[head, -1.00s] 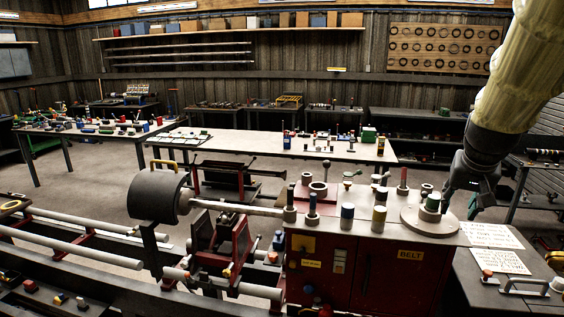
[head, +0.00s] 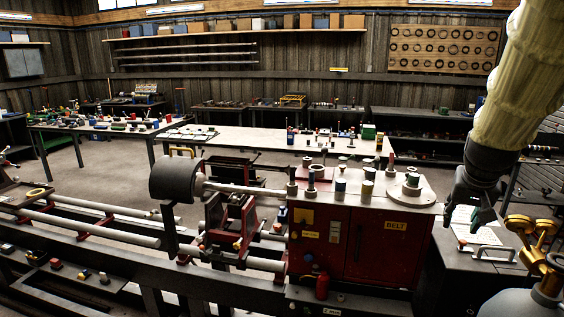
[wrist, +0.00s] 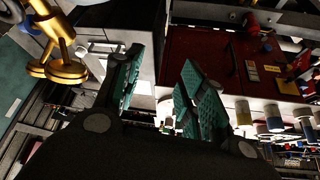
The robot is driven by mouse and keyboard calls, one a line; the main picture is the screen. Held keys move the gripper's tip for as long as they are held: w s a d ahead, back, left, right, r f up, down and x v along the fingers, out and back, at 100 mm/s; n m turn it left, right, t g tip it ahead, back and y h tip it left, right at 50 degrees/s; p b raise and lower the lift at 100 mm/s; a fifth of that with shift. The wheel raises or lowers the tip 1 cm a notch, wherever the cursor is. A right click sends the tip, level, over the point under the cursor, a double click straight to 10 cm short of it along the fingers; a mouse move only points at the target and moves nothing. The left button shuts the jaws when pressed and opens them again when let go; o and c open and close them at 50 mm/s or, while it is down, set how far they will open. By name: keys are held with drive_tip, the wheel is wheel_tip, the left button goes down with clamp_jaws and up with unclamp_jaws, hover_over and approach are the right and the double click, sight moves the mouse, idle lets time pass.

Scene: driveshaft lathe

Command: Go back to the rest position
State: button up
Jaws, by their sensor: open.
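My gripper (head: 473,212) hangs at the right in the head view, pointing down, to the right of the red lathe headstock (head: 345,247). Its fingers are apart and nothing shows between them. In the wrist view my gripper (wrist: 160,65) shows two teal-padded fingers spread with a clear gap. The red headstock also shows in the wrist view (wrist: 215,60), beyond the fingers. The round pale disc (head: 408,196) on top of the headstock is left of the gripper and apart from it.
A brass fitting (head: 533,232) stands at the lower right, close to my gripper; brass shows in the wrist view too (wrist: 55,50). A grey cabinet with a handle (head: 488,254) lies below the gripper. The grey chuck (head: 172,180) and rails are left. A long table (head: 250,141) stands behind.

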drive_tip(key=s+a+f+n+g+b, duration=0.1)
drive_tip(key=s+a+f, duration=0.15)
drive_tip(key=f, duration=1.05)
drive_tip(key=s+a+f+n+g+b, duration=0.1)
drive_tip(key=s+a+f, duration=0.15)
drive_tip(key=f, duration=1.05)
drive_tip(key=s+a+f+n+g+b, duration=0.1)
drive_tip(key=s+f, duration=0.3)
drive_tip(key=f, duration=0.9)
drive_tip(key=s+a+f+n+g+y+b, duration=0.1)
drive_tip(key=s+a+f, duration=0.5)
drive_tip(key=s+f, duration=0.5)
drive_tip(key=s+a+f+n+g+y+b, duration=0.1)
drive_tip(key=s+a+f, duration=0.5)
drive_tip(key=s+f, duration=0.6)
drive_tip(key=s, duration=0.3)
drive_tip(key=shift+s+f+y, duration=0.15)
drive_tip(key=shift+y, duration=0.25)
drive_tip(key=shift+a, duration=0.1)
